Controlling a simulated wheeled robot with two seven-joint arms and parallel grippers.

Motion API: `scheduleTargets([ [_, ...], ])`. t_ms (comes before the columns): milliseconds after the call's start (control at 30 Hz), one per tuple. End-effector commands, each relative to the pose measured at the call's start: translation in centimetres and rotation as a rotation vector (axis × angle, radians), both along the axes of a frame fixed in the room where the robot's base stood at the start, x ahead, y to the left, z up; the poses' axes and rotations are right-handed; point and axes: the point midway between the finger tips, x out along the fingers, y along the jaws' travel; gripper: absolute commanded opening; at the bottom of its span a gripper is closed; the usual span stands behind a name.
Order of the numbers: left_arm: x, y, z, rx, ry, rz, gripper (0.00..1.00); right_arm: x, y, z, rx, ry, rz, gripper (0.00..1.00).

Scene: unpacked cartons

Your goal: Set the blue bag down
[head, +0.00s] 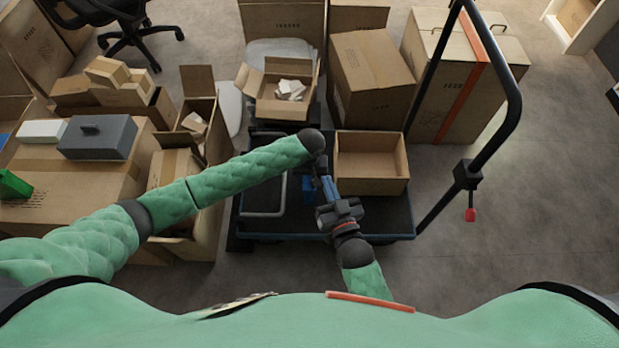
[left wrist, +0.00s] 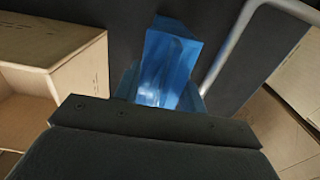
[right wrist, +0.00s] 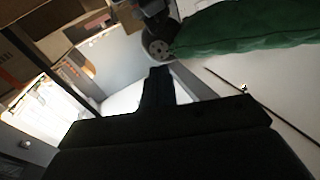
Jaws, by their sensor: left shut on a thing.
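The blue bag (head: 308,190) is over the left-middle of the dark cart deck (head: 385,222), partly hidden by my arms in the head view. It fills the middle of the left wrist view (left wrist: 168,68), in front of the jaw mount. I cannot tell whether the bag touches the deck. My right gripper (right wrist: 157,84) shows dark fingers close together with nothing visible between them. It is close to the left one over the deck.
An open, empty carton (head: 371,186) stands on the cart right of the bag. A pale metal loop (head: 264,214) lies left of it. The black cart handle (head: 490,140) rises at right. Cartons crowd the left and back; the floor at right is clear.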

Motion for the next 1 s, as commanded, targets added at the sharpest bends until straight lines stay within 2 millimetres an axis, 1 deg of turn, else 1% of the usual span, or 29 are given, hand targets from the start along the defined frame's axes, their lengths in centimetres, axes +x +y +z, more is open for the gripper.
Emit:
scheduleTargets([
  [100, 0.0, 0.0, -0.2, 0.0, 0.0, 0.0, 0.15, 0.1, 0.0, 0.6, 0.004, -0.017, -0.001, 0.0],
  [400, 0.0, 0.0, -0.2, 0.0, 0.0, 0.0, 0.15, 0.1, 0.0, 0.6, 0.004, -0.015, -0.001, 0.0],
  [667, 0.0, 0.0, -0.3, 0.0, 0.0, 0.0, 0.15, -0.1, 0.1, 0.0, 0.001, 0.003, 0.0, 0.0],
  [1000, 0.0, 0.0, -0.4, 0.0, 0.0, 0.001, 0.15, -0.2, 0.1, -1.4, -0.009, 0.036, 0.004, 0.0],
])
